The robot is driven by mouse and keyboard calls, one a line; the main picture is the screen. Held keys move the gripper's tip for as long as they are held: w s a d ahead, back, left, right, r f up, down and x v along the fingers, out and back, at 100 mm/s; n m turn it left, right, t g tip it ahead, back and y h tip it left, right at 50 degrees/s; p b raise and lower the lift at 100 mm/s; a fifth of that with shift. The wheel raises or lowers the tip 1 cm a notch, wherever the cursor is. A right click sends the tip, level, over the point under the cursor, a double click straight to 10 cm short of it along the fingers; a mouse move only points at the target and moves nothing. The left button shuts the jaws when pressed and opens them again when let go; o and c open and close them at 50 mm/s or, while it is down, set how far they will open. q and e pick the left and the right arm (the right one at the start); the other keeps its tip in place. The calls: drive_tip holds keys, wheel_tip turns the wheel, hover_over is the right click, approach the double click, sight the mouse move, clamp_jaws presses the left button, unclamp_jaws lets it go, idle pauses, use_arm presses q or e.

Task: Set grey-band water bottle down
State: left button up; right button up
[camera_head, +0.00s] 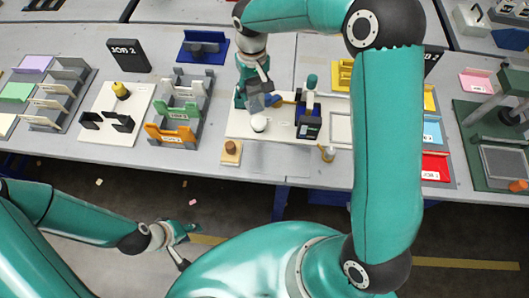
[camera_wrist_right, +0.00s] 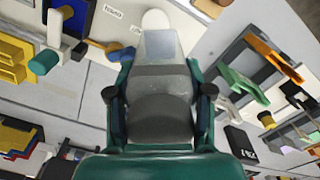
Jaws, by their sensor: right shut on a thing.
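The grey-band water bottle (camera_wrist_right: 158,75) is held in my right gripper (camera_wrist_right: 158,98), with one finger on each side of it. In the right wrist view it has a clear part, grey bands and a white rounded end pointing away from the gripper. In the head view my right gripper (camera_head: 256,97) is over the white board at the middle of the table, and the white end (camera_head: 258,124) shows just below it. I cannot tell whether the bottle touches the board. My left gripper (camera_head: 184,246) is empty with its fingers apart, low in front of the table.
The pen plotter (camera_head: 309,118) stands just right of the bottle. A wooden block with a brown top (camera_head: 231,152) is at the table's front edge. Orange and green holders (camera_head: 172,133) stand left.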

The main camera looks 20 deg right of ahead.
drive_tip(key=shift+s+d+r+n+b, duration=0.15)
drive_tip(key=shift+d+n+b, duration=0.1)
drive_tip(key=shift+n+b, duration=0.35)
drive_tip(key=s+d+r+n+b, duration=0.25)
drive_tip(key=s+n+b, duration=0.35)
drive_tip(key=n, duration=0.8)
drive_tip(key=s+d+r+n+b, duration=0.2)
drive_tip(key=s+r+n+b, duration=0.2)
drive_tip(key=s+n, duration=0.7)
drive_tip(key=w+f+n, duration=0.1)
drive_tip(key=f, duration=0.5)
drive_tip(key=w+f+n+b, duration=0.1)
drive_tip(key=f, duration=0.6)
drive_tip(key=w+f+n+b, duration=0.1)
drive_tip(key=f, duration=0.5)
drive_tip(key=shift+w+a+f, duration=0.1)
drive_tip(key=shift+a+f, duration=0.05)
drive_tip(key=shift+f, duration=0.1)
drive_tip(key=o, duration=1)
drive_tip(key=shift+o, duration=0.2)
